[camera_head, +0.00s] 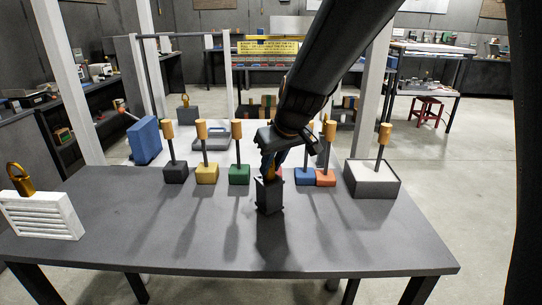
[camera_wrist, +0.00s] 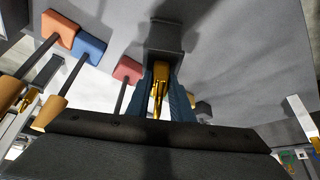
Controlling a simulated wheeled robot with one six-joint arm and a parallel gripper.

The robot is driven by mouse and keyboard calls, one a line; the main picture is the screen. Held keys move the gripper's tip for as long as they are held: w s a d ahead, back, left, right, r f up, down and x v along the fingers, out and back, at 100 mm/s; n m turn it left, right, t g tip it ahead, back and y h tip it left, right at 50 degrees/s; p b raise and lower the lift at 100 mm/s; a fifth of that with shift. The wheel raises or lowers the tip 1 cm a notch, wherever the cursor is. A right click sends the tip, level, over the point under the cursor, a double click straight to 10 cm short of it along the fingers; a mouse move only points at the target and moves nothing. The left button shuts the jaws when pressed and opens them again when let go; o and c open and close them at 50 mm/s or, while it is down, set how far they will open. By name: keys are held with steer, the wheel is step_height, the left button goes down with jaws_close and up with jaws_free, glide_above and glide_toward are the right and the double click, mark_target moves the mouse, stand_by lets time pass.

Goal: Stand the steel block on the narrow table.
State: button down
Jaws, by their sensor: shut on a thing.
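A dark grey block (camera_head: 269,196) with a brass handle, which looks like the steel block, is upright below my gripper (camera_head: 272,160) in the head view. My gripper is shut on the brass handle (camera_wrist: 160,82), between its blue fingers in the wrist view. The block (camera_wrist: 166,36) lies beyond the fingers there. It is over the middle of a long dark grey table (camera_head: 340,245). I cannot tell whether its base touches the tabletop or hangs just above it.
Blocks with wooden-topped posts line the far edge: black (camera_head: 175,172), yellow (camera_head: 206,172), green (camera_head: 239,174), blue (camera_head: 305,176), orange (camera_head: 325,177), and a larger grey one (camera_head: 372,180). A white slatted block (camera_head: 40,215) stands at left. The near tabletop is clear.

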steer(key=shift+f, duration=0.5)
steer(key=c, duration=1.3)
jaws_free()
steer(key=shift+f, duration=0.2)
steer(key=shift+c, duration=0.2)
steer(key=shift+r, duration=0.15)
steer(key=b+v, duration=0.1)
steer(key=v, duration=1.1)
steer(key=s+d+f+m+g+h, duration=0.2)
steer(key=s+d+f+m, duration=0.4)
steer(key=s+d+f, duration=0.9)
step_height(320, 180, down, 5)
steer(key=shift+s+d+r+g+h, duration=0.25)
steer(key=shift+s+g+h, duration=0.15)
steer(key=shift+s+g, duration=0.7)
steer(key=shift+s, duration=0.15)
